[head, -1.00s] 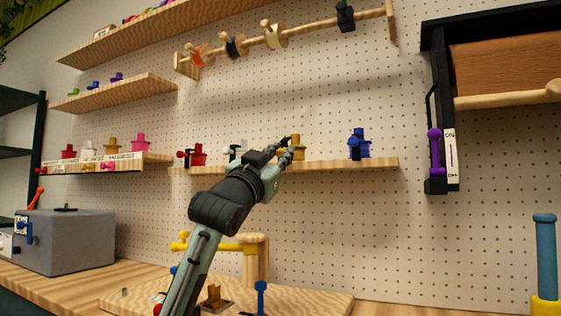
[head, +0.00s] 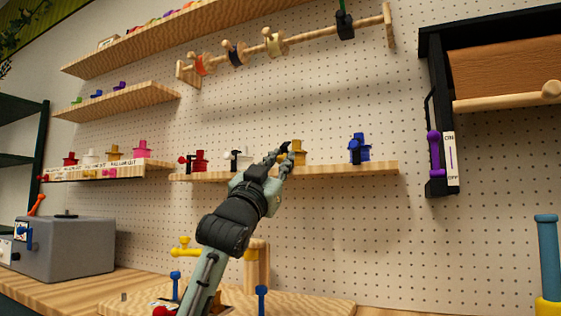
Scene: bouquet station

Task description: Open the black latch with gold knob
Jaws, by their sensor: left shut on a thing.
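A gold knob-shaped fixture (head: 299,147) stands on the middle wall shelf, between the white and blue ones. My left gripper (head: 284,152) reaches up from below and is shut at its left side, where the black latch would sit. The gripper's dark fingers cover that spot, so I cannot tell how the latch is turned. My right gripper is not in view.
The shelf (head: 330,169) also holds a red fixture (head: 200,158), a white one (head: 239,158) and a blue one (head: 362,150). Yellow and blue pegs stand on the table below. A black-framed unit with a purple handle (head: 435,150) hangs at right.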

